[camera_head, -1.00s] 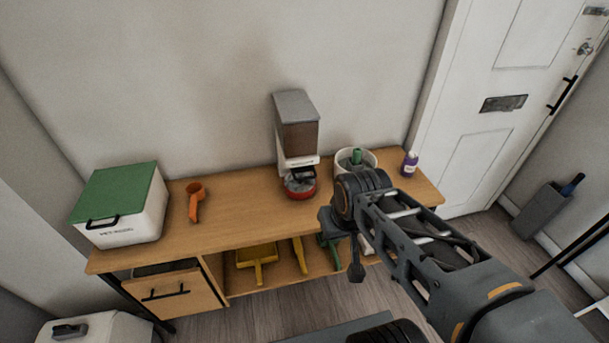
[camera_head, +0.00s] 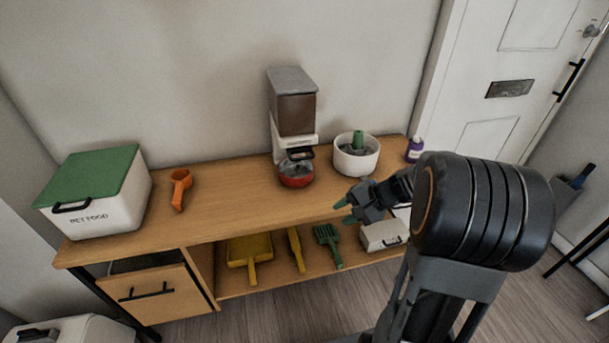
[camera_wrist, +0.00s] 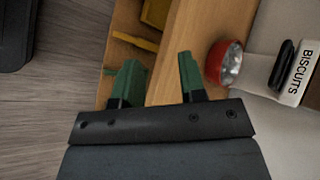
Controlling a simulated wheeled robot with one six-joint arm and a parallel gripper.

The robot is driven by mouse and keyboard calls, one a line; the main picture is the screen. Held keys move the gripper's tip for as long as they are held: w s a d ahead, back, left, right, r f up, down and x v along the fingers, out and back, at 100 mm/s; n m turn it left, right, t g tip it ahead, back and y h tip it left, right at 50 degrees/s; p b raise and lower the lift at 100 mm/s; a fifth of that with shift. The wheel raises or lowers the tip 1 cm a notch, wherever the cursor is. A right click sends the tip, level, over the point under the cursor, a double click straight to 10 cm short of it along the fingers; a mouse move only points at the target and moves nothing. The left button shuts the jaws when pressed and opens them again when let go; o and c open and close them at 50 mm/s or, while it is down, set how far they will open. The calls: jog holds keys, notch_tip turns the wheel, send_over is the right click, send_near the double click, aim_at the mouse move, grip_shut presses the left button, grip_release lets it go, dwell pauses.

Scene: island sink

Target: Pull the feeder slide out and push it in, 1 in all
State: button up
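The feeder (camera_head: 294,104) is a tall dispenser with a grey lid, a brown-filled hopper and a white base, standing at the back of the wooden bench. Its slide (camera_head: 300,153) has a dark handle above a red bowl (camera_head: 297,179). In the wrist view the slide's black handle (camera_wrist: 281,63) lies beside the white "BISCUITS" label (camera_wrist: 301,73), with the red bowl (camera_wrist: 214,62) nearby. How far the slide is out, I cannot tell. My gripper (camera_head: 342,211) has green-tipped fingers (camera_wrist: 158,75) spread apart with nothing between them. It is in front of and right of the feeder, not touching it.
On the bench are a white pot (camera_head: 368,163), a purple bottle (camera_head: 414,149), an orange scoop (camera_head: 180,188) and a green-lidded pet food box (camera_head: 105,208). The shelf below holds a yellow dustpan (camera_head: 250,249), a green fork (camera_head: 328,244) and a white box (camera_head: 383,237). The bench middle is clear.

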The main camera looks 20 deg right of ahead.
jog(key=w+d+r+m+t+y, duration=0.1)
jog(key=w+d+m+t+y, duration=0.1)
jog(key=w+d+t, duration=0.3)
jog(key=n+t+y, duration=0.1)
jog(key=t, duration=0.1)
send_near(304, 158)
jog(key=x, duration=1)
jog(key=shift+w+f, duration=0.2)
jog(key=shift+w, duration=0.05)
grip_shut()
jog(key=shift+d, duration=0.1)
